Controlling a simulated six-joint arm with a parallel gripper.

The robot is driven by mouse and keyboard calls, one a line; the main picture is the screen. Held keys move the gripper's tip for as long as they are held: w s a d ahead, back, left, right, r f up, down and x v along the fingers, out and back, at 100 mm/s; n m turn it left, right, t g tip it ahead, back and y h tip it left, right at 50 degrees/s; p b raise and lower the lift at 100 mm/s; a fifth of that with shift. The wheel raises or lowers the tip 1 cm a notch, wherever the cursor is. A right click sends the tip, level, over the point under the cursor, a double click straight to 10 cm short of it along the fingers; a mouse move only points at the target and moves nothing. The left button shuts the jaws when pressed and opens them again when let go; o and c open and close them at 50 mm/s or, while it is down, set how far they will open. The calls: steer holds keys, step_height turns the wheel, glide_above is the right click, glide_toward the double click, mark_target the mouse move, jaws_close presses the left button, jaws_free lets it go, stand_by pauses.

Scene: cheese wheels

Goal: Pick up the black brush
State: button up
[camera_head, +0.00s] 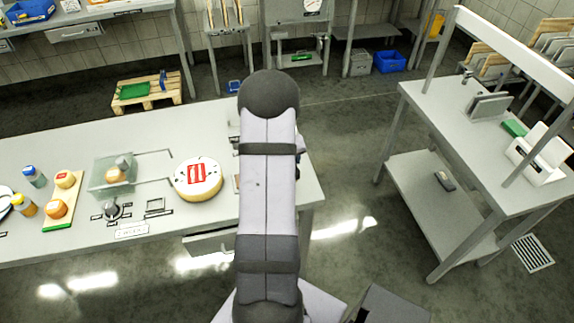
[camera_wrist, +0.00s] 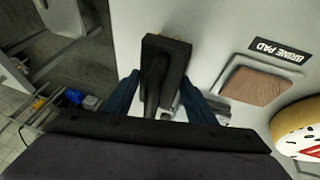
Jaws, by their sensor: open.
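In the wrist view a black brush (camera_wrist: 166,52) lies on the grey table, with a block-like head and a handle running down toward the camera. My gripper (camera_wrist: 160,86) is open. Its two blue fingers stand on either side of the brush handle, just below the head. I cannot tell whether they touch it. The palm end hides the lower part of the handle. In the head view my arm covers the gripper and most of the brush's place at the table's right end.
A brown pad (camera_wrist: 254,86) labelled "BRINE PAD" lies right of the brush. A cheese wheel (camera_head: 198,191) with a red label is beyond it. A clear box (camera_head: 100,181) and jars stand farther left. A shelved table (camera_head: 440,120) stands apart on the right.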

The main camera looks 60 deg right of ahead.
steer(key=c, duration=0.8)
step_height(320, 180, up, 10)
steer(key=shift+r, duration=0.1)
stand_by(0.3)
